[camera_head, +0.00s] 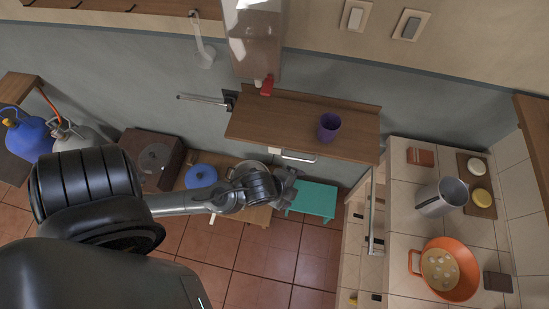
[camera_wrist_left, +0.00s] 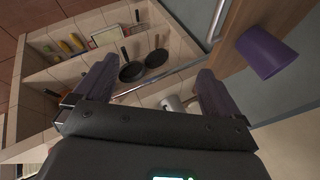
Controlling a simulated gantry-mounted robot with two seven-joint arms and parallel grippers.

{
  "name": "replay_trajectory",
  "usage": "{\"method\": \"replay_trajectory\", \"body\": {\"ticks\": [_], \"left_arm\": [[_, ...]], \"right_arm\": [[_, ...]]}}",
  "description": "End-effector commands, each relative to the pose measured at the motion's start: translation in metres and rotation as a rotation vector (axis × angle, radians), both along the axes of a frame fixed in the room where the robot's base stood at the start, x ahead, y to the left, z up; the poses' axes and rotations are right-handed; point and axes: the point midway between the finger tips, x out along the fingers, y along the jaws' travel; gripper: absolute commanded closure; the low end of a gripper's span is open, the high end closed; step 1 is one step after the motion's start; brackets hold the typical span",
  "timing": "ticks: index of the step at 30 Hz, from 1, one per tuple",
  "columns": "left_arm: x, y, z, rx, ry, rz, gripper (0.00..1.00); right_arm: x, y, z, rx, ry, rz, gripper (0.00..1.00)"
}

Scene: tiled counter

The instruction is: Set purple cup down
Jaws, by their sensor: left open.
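The purple cup (camera_head: 329,127) stands upright on the brown wooden shelf (camera_head: 270,128), towards its right end. In the left wrist view the cup (camera_wrist_left: 266,53) is at the upper right, to the right of my fingers and apart from them. My left gripper (camera_head: 286,185) is in front of and below the shelf in the head view, left of the cup. Its two fingers (camera_wrist_left: 150,85) are spread with nothing between them. My right gripper does not show in either view.
A tiled counter at the right holds a metal pot (camera_head: 440,197), an orange pan (camera_head: 449,270) and a small red box (camera_head: 420,157). A red-capped dispenser (camera_head: 267,86) hangs above the shelf. A teal stool (camera_head: 313,201) stands below. The shelf's left part is clear.

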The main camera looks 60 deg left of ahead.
Motion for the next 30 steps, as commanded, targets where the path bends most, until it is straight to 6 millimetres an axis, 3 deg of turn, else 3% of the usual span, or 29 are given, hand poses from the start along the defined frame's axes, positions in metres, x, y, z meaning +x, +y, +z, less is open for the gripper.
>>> {"method": "replay_trajectory", "body": {"ticks": [6, 12, 25, 30], "left_arm": [[-0.043, -0.014, 0.009, -0.301, 0.163, 0.496, 0.02], [-0.064, -0.016, 0.015, -0.404, 0.233, 0.739, 0.02], [-0.068, -0.016, 0.017, -0.423, 0.248, 0.794, 0.02], [-0.068, -0.016, 0.032, -0.422, 0.248, 0.793, 0.02]], "right_arm": [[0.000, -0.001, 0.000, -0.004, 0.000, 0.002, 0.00], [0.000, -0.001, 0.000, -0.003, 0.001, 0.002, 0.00], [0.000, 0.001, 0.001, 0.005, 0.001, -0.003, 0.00], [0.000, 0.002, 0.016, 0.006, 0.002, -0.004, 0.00]]}}
